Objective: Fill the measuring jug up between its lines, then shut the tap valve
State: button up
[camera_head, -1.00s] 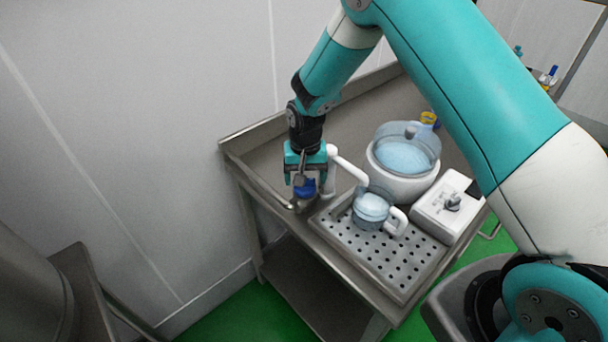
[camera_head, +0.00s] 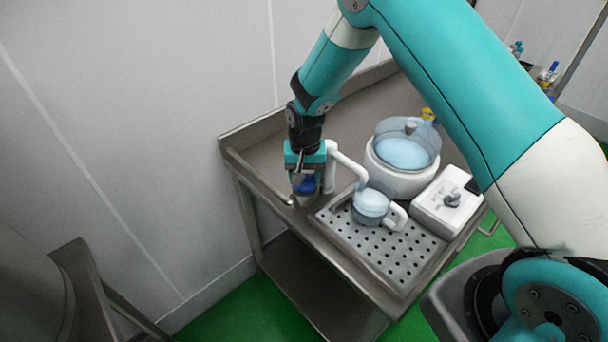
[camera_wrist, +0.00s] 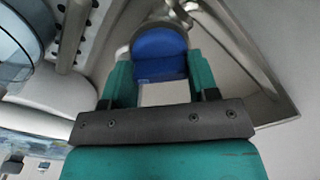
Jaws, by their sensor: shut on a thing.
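The clear measuring jug (camera_head: 368,207) stands upright on the perforated drip tray, under the end of the white spout pipe (camera_head: 347,163). Pale bluish-white liquid shows in it; its lines are too small to read, and I cannot make out a stream. My gripper (camera_head: 303,181) is at the left end of the cart, beside the pipe's upright part. It is shut on the blue tap valve handle (camera_head: 308,186). In the wrist view the blue handle (camera_wrist: 160,48) sits between the teal fingers of my gripper (camera_wrist: 160,78). The valve's body is partly hidden.
A white round vessel with a clear lid (camera_head: 401,180) stands behind the jug. A white box with a knob (camera_head: 432,219) is to the right of the perforated drip tray (camera_head: 398,268). The steel cart (camera_head: 240,150) has a raised back rim near the wall.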

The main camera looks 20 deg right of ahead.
jog(key=m+b, duration=0.2)
jog(key=m, duration=0.2)
jog(key=shift+f+m, duration=0.1)
jog(key=shift+m, duration=0.2)
jog(key=m+b, duration=0.1)
jog(key=m, duration=0.4)
jog(key=shift+m, duration=0.3)
jog(key=shift+d, duration=0.1)
jog(key=o, duration=0.9)
jog(key=shift+r+b, duration=0.3)
notch_tip(320, 180, up, 17)
jog(key=b, duration=0.3)
